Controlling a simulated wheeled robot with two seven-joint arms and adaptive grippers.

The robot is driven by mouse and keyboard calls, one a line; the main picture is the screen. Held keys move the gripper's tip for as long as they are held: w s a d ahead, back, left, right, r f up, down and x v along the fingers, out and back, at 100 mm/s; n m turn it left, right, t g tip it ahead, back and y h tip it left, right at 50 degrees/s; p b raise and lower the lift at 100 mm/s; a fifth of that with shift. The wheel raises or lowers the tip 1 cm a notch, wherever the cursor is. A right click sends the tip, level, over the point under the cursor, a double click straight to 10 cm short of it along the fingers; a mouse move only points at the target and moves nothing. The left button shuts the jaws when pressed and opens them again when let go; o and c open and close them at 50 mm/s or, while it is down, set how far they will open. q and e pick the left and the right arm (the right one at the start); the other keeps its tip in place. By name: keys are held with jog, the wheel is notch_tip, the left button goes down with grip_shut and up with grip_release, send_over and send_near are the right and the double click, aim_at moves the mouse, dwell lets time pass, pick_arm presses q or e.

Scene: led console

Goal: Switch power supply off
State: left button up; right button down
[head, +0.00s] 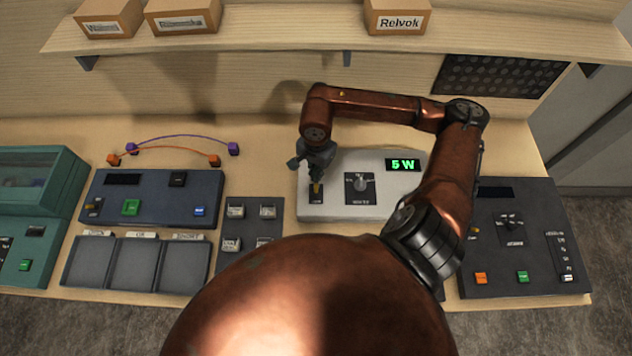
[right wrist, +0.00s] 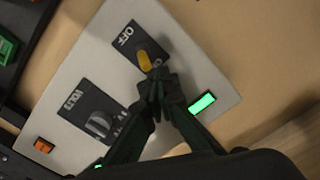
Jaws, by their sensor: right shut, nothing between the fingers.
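In the right wrist view the lever (right wrist: 144,60) stands beside the word OFF, near the closed fingertips. My right gripper (head: 314,172) is shut and empty, right at the lever; I cannot tell if it touches. It also shows in the right wrist view (right wrist: 157,88). My left gripper is not in view.
A dark blue console (head: 150,192) and a dark grey button box (head: 252,222) stand left of the power supply, and a dark console (head: 513,258) stands right. A shelf (head: 300,35) with boxes hangs above.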

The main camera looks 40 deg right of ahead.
jog(key=shift+s+a, duration=0.5)
jog(key=shift+s, duration=0.1)
notch_tip(320, 180, up, 7)
jog(key=p, duration=0.2)
jog(key=shift+w+d, duration=0.25)
jog(key=shift+w, duration=0.05)
dwell(0.5)
dwell(0.5)
